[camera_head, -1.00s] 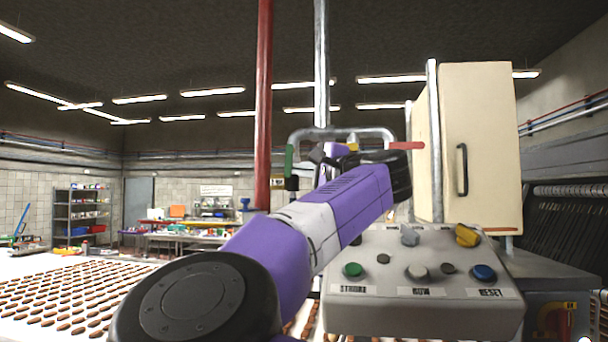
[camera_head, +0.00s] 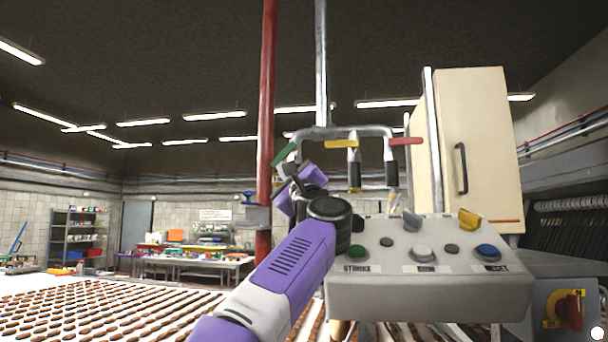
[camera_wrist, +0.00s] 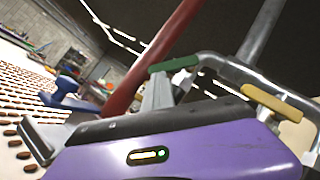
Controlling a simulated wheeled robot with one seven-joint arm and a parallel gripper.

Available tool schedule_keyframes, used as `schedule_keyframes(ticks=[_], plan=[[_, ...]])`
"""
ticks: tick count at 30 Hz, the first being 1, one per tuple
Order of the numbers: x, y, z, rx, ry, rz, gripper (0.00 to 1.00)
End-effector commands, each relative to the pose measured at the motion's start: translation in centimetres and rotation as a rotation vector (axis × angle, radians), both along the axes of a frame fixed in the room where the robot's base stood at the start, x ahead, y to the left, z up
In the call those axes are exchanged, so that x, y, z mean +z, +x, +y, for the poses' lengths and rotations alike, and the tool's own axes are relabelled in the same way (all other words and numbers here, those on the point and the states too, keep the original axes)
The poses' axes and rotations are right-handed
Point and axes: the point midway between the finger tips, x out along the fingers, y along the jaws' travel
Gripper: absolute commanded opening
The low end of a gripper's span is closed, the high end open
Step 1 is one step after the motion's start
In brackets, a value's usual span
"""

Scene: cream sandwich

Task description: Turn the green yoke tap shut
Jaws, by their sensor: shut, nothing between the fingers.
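The green yoke tap (camera_head: 285,153) is the left one on a grey pipe yoke (camera_head: 340,131). Its handle lies slantwise in the head view, the right end higher. The wrist view also shows the green handle (camera_wrist: 174,64), close above my gripper. My gripper (camera_head: 288,174) is shut and empty, just below and beside the green handle. I cannot tell whether it touches the handle. My wrist hides the valve body below the green handle.
A yellow tap (camera_head: 341,143) and a red tap (camera_head: 406,141) sit to the right on the same yoke, handles level. A red pipe (camera_head: 267,90) stands close behind to the left. A control box (camera_head: 430,275) and a cream cabinet (camera_head: 480,150) are at the right.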

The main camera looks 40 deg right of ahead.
Motion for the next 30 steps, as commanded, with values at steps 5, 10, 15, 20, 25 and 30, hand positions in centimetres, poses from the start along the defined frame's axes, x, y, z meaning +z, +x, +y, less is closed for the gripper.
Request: schedule_keyframes(ticks=[5,10,15,20,25,30], plan=[[-0.1,1.0,0.8,0.001,0.071,-0.105,0.00],[0.8,1.4,1.0,-0.001,0.163,-0.209,0.00],[1.3,1.9,1.4,-0.001,0.162,-0.208,0.00],[1.6,2.3,1.8,-0.001,0.161,-0.207,0.00],[1.8,2.5,2.0,-0.001,0.160,-0.206,0.00],[1.9,2.7,2.0,0.000,0.160,-0.205,0.00]])
